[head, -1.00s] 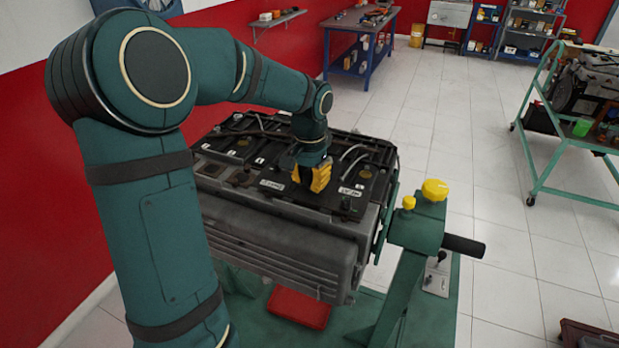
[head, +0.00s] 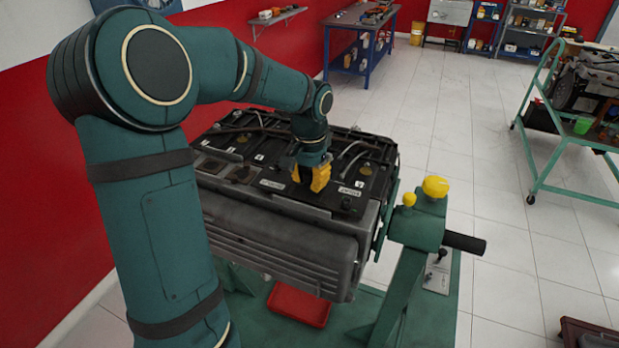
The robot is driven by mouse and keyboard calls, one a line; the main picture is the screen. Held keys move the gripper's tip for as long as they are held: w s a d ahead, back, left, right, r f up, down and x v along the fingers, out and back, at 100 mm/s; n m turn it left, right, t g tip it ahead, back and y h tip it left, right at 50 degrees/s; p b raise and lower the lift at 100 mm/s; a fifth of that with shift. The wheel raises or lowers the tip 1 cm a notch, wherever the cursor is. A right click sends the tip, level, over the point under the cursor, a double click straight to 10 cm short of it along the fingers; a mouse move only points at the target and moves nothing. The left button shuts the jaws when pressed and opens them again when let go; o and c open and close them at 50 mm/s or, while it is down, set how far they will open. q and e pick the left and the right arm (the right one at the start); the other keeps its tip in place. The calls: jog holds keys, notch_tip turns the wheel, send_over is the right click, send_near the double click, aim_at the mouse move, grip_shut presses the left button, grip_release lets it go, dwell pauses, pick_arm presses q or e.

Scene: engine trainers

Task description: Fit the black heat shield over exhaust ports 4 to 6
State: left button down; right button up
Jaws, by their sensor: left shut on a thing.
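My left gripper (head: 313,179) has yellow fingers that point down onto the top of the engine (head: 285,245), right of its middle. It is shut on a dark thing that I take to be the black heat shield (head: 335,196), a flat black piece low against the engine top. The fingers and wrist hide part of it, and its outline blends with the dark engine top. White labels lie to the left and right of the fingers. The exhaust ports under and around the fingers cannot be made out clearly. My right gripper is not in view.
The engine sits on a green stand with a yellow knob (head: 435,187) and a black handle (head: 464,243) at its right. A red tray (head: 298,305) lies below. A green cart (head: 548,160) stands at the right. The tiled floor between is clear.

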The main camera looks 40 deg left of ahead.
pick_arm(q)
jog(key=c, duration=0.7)
grip_release()
jog(key=shift+c, duration=0.2)
notch_tip(320, 180, up, 12)
jog(key=shift+r, duration=0.1)
